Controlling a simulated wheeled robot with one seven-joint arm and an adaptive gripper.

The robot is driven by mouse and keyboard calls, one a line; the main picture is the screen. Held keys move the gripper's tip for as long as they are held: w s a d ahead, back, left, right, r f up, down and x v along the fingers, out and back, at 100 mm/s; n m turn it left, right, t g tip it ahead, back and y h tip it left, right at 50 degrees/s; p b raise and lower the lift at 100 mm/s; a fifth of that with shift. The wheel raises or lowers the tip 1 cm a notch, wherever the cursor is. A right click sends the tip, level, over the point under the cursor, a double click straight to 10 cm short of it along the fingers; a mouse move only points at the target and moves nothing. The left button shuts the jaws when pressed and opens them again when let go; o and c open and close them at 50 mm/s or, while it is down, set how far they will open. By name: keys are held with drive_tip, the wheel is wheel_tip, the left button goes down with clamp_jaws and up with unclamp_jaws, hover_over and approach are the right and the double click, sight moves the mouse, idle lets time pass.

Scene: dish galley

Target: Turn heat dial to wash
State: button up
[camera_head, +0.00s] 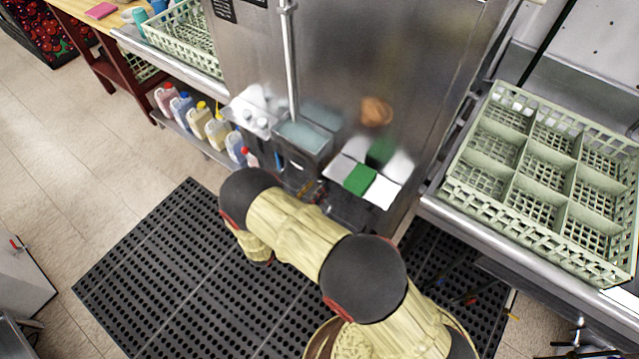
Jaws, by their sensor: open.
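The stainless steel dish machine (340,60) stands at the top middle. I cannot make out a heat dial or its markings on it. A blurred orange-brown round patch (376,111) shows on its front; I cannot tell whether it is a part or a reflection. My pale yellow arm with dark joints reaches from the lower right toward the machine's lower front and covers part of it. My gripper is not visible, as the arm's end is folded behind its own links.
A divided pale green rack (515,165) sits on the right counter. A grey bin (303,140) and a green pad (360,180) are at the machine's lower front. Several jugs (217,130) line the left shelf. Another rack (190,35) stands above. A black perforated mat (180,270) covers the floor.

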drive_tip(key=shift+x, duration=1.4)
drive_tip(key=shift+c, duration=0.8)
drive_tip(key=c, duration=1)
